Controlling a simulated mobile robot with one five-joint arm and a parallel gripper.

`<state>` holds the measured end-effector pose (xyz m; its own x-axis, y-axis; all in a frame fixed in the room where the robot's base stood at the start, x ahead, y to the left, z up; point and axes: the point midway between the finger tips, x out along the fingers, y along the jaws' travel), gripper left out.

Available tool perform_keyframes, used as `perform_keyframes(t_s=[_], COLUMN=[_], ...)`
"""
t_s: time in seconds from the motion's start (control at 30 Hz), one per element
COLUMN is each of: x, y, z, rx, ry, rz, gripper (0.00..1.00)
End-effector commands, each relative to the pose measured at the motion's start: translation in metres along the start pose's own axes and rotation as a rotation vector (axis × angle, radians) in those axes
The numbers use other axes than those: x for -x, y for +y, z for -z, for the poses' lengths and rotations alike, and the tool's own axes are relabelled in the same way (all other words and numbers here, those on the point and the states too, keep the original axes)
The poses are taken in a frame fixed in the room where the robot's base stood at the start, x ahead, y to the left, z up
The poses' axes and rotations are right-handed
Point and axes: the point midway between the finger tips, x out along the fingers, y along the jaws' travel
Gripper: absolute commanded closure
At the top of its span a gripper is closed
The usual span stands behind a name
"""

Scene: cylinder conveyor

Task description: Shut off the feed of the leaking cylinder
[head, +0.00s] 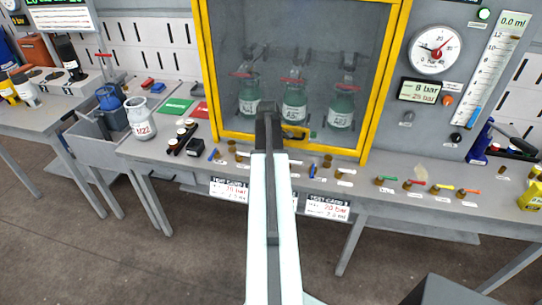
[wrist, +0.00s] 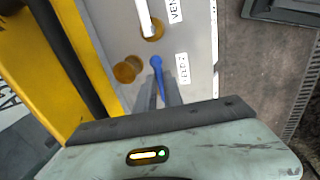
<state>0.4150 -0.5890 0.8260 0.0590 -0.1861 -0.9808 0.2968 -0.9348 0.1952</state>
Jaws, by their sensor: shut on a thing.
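A glass cabinet with a yellow frame (head: 207,70) holds three green cylinders: left (head: 249,92), middle (head: 294,100) and right (head: 341,106). Each has a red part near its top; I cannot tell which one leaks. Below the cabinet, a row of small valves runs along the bench, including a blue handle (head: 213,154) and another blue handle (head: 313,169). My gripper (wrist: 162,92) is shut on a blue feed handle (wrist: 157,63) in the wrist view. Beside it are a brass knob (wrist: 127,70) and a white vent lever (wrist: 145,18). My arm hides the grasp in the head view.
A pressure gauge (head: 435,50) and a digital readout (head: 419,91) are on the right panel. Several coloured valves line the right bench (head: 400,206). Test cards (head: 327,207) hang on the bench front. The yellow cabinet frame (wrist: 85,60) is close beside my gripper.

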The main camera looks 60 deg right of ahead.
Motion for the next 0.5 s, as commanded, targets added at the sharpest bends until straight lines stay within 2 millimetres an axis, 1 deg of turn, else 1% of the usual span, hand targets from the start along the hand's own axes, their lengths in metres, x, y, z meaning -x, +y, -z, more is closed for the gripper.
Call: perform_keyframes(t_s=[0.27, 0.5], x=[0.0004, 0.0014], y=[-0.002, -0.0071], z=[0.0001, 0.0014], rx=[-0.051, -0.204], ry=[-0.011, -0.041], rz=[0.0, 0.0], gripper=[1.0, 1.0])
